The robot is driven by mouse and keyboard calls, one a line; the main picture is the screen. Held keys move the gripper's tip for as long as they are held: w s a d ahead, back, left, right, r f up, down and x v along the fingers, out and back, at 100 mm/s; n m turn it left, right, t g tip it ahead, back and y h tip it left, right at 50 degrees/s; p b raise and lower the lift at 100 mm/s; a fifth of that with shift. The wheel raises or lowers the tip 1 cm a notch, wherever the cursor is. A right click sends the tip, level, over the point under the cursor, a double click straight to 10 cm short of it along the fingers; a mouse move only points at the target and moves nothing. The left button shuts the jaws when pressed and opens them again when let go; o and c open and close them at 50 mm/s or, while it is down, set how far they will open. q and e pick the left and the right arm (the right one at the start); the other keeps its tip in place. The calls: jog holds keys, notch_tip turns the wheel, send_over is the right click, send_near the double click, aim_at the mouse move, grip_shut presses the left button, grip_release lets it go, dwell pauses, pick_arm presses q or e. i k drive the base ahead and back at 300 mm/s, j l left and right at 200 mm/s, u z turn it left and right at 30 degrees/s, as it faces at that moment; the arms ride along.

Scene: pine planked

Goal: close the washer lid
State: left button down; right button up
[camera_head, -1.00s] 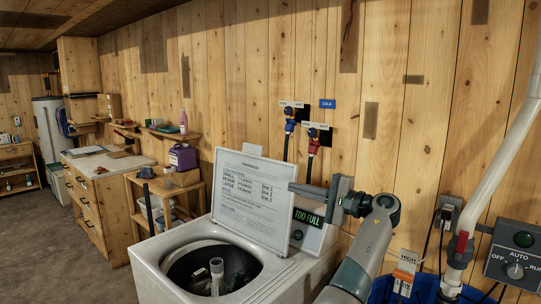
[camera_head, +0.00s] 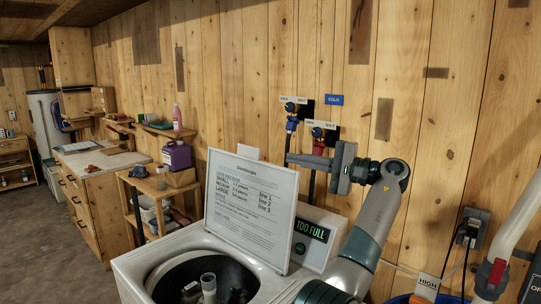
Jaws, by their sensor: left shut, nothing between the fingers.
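The washer (camera_head: 135,265) stands at the bottom centre with its tub open. Its lid (camera_head: 250,212) is raised and upright, slightly tilted back, with a printed instruction panel facing me. My left gripper (camera_head: 292,158) is shut and empty, its fingers pointing left. Its tips are just above the lid's upper right corner in the picture; I cannot tell whether they are behind the lid or touching it. My forearm rises from the bottom, right of the lid, hiding part of the washer's right side. My right gripper is not in view.
Blue and red taps (camera_head: 319,147) with hoses are on the plank wall behind my gripper. A shelf unit with a purple jug (camera_head: 177,156) stands left of the washer. A white pipe (camera_head: 510,245) is at the right.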

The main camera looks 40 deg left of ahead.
aim_at(251, 202)
jog(key=i+j, duration=0.7)
jog(key=i, duration=0.15)
